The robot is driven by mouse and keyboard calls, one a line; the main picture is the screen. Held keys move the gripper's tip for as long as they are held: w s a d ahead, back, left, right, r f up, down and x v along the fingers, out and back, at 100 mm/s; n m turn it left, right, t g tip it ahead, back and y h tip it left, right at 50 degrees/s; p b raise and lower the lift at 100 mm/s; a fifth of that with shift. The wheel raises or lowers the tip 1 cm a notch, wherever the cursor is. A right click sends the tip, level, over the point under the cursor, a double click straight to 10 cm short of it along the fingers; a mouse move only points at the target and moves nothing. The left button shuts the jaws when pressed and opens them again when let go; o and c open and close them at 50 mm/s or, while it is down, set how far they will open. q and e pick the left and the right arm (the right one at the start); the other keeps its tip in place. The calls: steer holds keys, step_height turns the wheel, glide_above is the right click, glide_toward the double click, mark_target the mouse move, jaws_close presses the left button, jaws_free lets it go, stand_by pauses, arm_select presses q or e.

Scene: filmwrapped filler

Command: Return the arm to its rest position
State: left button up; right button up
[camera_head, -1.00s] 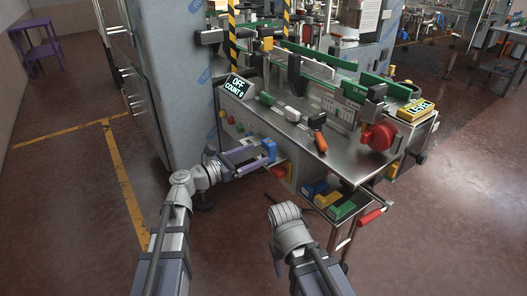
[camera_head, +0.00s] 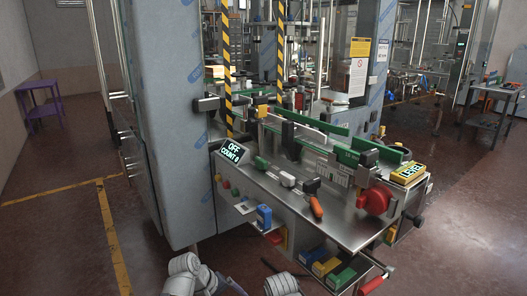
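My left arm's pale grey wrist (camera_head: 185,272) shows at the bottom edge, left of centre, below the machine front. A bit of the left gripper (camera_head: 230,287) shows beside it, mostly cut off by the frame, so its fingers cannot be judged. My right arm's rounded grey wrist (camera_head: 281,285) is at the bottom edge near the middle. The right gripper's fingers cannot be made out. Both arms are low and apart from the blue block (camera_head: 264,217) on the machine's front panel.
The steel machine table (camera_head: 345,228) stands ahead, with an OFF display (camera_head: 232,152), a red knob (camera_head: 376,201) and a yellow LEVEL box (camera_head: 408,173). Coloured bins (camera_head: 325,266) sit below it. A purple stand (camera_head: 40,103) is far left. Floor is open at left and right.

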arm_select(q)
steer(key=s+a+f+m+g+y, duration=0.25)
steer(key=s+a+m+y, duration=0.25)
steer(key=a+m, duration=0.25)
steer(key=s+d+r+m+p, duration=0.1)
steer(key=d+r+p, duration=0.2)
steer(key=r+p, duration=0.3)
steer(key=s+d+r+y+p, duration=0.1)
steer(key=s+d+r+p, duration=0.1)
steer(key=d+r+p, duration=0.2)
steer(key=s+d+r+m+p, duration=0.1)
steer(key=d+r+p, duration=0.3)
steer(key=r+p, duration=0.6)
steer(key=shift+s+r+m, duration=0.15)
steer(key=shift+s+m, duration=0.2)
steer(key=shift+s, duration=0.4)
